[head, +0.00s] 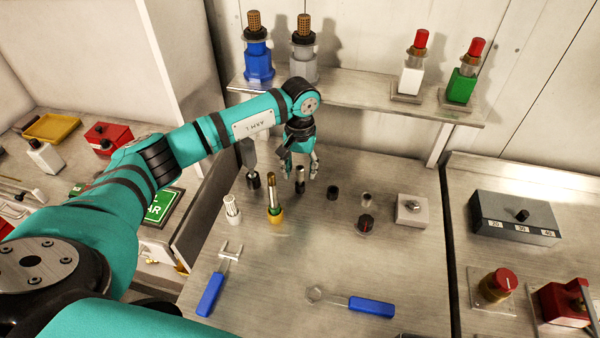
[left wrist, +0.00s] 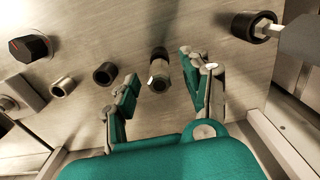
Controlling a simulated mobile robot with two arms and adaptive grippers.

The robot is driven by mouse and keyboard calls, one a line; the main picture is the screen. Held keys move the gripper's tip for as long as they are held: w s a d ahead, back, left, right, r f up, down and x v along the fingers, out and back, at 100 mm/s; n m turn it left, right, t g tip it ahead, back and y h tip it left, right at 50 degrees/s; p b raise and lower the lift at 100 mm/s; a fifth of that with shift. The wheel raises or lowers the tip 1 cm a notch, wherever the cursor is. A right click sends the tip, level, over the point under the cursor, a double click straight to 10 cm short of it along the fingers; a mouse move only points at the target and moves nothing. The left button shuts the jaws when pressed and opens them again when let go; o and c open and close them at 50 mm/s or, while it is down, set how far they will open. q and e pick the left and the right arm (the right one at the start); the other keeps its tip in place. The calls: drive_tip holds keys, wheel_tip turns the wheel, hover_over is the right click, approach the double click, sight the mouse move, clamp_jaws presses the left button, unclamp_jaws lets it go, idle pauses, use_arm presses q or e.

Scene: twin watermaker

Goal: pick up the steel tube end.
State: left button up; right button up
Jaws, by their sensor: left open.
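A small bare steel tube piece (head: 367,200) stands on the worktop, right of a short black tube piece (head: 333,193). In the left wrist view the steel piece (left wrist: 62,87) and the black piece (left wrist: 105,73) lie left of the fingers. A slimmer tube with a steel band and dark ends (head: 300,180) stands under my left gripper (head: 300,168); in the left wrist view this banded tube (left wrist: 159,70) shows between the two open fingers (left wrist: 160,92). No finger visibly touches it. My left gripper is open and empty. My right gripper is out of view.
Close by stand a red-marked black knob (head: 366,225), a grey box (head: 411,211), a brass-coloured tube (head: 274,198) and a white ribbed plug (head: 232,208). Two blue-handled wrenches (head: 212,290) (head: 371,306) lie in front. A raised shelf (head: 350,98) runs behind, carrying bottle-like fittings.

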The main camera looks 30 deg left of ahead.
use_arm(q)
drive_tip(key=shift+f, duration=0.1)
clamp_jaws()
idle(0.4)
drive_tip(key=shift+r+b, duration=0.3)
drive_tip(key=shift+r, duration=0.2)
wheel_tip(320, 180, up, 17)
drive_tip(key=b, duration=0.5)
